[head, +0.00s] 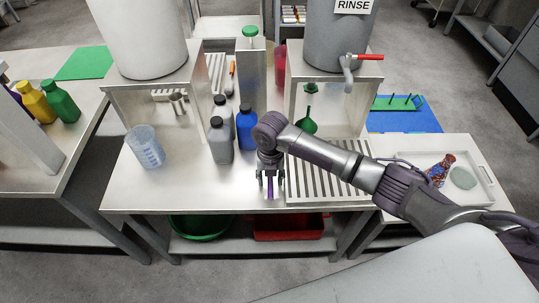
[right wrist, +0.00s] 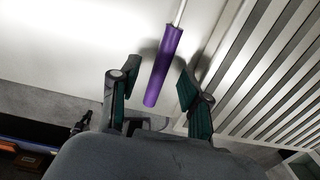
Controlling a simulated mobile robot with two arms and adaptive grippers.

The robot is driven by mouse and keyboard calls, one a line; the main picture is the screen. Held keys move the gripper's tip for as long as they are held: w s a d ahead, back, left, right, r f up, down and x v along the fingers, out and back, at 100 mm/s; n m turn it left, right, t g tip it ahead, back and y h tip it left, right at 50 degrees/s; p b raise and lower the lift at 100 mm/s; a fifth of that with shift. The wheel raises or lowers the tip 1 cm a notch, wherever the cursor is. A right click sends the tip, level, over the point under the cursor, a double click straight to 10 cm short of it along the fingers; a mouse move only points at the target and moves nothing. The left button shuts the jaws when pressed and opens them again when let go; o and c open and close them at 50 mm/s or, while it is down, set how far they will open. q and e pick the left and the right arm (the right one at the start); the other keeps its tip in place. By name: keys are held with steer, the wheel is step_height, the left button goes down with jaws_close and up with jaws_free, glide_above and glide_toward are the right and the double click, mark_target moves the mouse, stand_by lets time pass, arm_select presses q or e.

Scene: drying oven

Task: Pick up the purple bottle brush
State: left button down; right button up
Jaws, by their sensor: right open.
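The purple bottle brush shows its purple handle (right wrist: 163,68) in the right wrist view, with a thin metal shaft running up out of the picture. In the head view a bit of the purple handle (head: 270,190) shows at the front of the steel table, left of the slatted drain rack. My right gripper (head: 270,184) points down over the handle. In the right wrist view its two fingers (right wrist: 155,92) are open, one on each side of the handle, with gaps visible. The brush's far end is hidden by my arm. My left gripper is not in view.
The slatted drain rack (head: 326,178) lies right of the brush. Grey bottles (head: 220,142) and a blue bottle (head: 246,128) stand behind it to the left. A clear beaker (head: 147,147) stands further left. The table's front left is bare.

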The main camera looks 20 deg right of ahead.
steer(key=shift+f, duration=0.5)
jaws_close()
steer(key=shift+r, duration=0.1)
